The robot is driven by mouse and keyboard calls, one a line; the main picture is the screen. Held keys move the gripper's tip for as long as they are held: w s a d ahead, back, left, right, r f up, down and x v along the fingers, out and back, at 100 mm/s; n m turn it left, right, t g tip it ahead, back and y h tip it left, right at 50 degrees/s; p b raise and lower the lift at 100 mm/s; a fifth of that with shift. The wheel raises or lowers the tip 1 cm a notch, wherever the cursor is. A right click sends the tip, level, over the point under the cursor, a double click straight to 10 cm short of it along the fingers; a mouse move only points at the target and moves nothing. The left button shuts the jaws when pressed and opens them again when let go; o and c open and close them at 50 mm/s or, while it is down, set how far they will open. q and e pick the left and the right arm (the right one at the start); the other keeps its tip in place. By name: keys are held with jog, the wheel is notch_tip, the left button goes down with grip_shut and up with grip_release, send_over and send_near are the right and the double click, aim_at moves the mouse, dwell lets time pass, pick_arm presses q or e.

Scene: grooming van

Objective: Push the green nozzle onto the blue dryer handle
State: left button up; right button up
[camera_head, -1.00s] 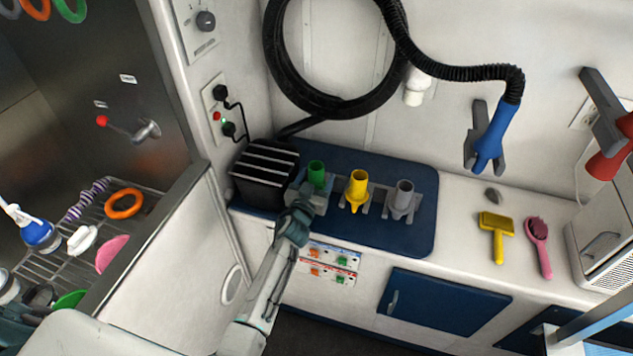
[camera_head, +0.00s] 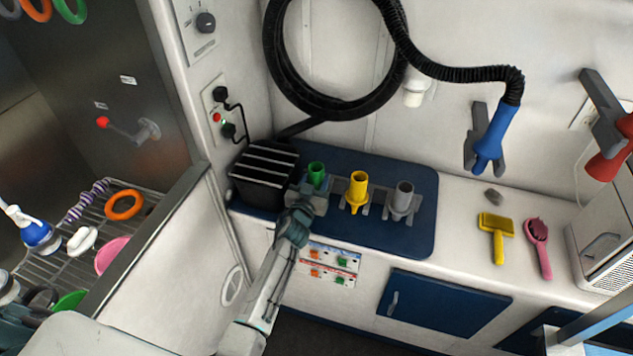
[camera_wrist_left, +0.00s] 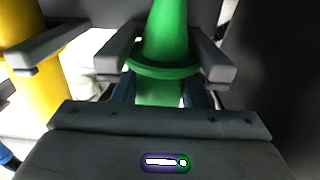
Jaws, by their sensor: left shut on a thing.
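The green nozzle (camera_head: 316,172) stands upright in the leftmost grey fork holder on the blue mat. My left gripper (camera_head: 309,191) reaches it from the front and is shut on it. In the left wrist view the green nozzle (camera_wrist_left: 165,35) has a wide collar and sits between two grey holder prongs. My left fingers (camera_wrist_left: 160,93) are on either side of its lower part, below the collar, partly hidden by the gripper body. The blue dryer handle (camera_head: 494,137) hangs in a grey wall clip at the right, on a black hose. My right gripper is not seen.
A yellow nozzle (camera_head: 358,187) and a grey nozzle (camera_head: 403,198) stand in holders to the right. A black box (camera_head: 265,177) is close on the left. A yellow brush (camera_head: 496,229) and a pink brush (camera_head: 537,234) lie on the counter below the handle.

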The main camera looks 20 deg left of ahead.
pick_arm(q)
jog(key=shift+r, duration=0.15)
jog(key=shift+r+p, duration=0.55)
jog(key=shift+p, duration=0.15)
jog(key=shift+r, duration=0.25)
jog(key=shift+c, duration=0.5)
jog(key=shift+s+a+r+p, duration=0.1)
jog(key=shift+s+p, duration=0.45)
jog(key=shift+s, duration=0.65)
jog(key=shift+s+r+p, duration=0.1)
jog(key=shift+s+p, duration=0.4)
jog(key=shift+s, duration=0.7)
jog(key=p, duration=0.1)
send_near(313, 180)
jog(key=shift+w+r, duration=0.15)
jog(key=shift+w, duration=0.4)
jog(key=shift+w+r, duration=0.15)
jog(key=shift+w, duration=0.4)
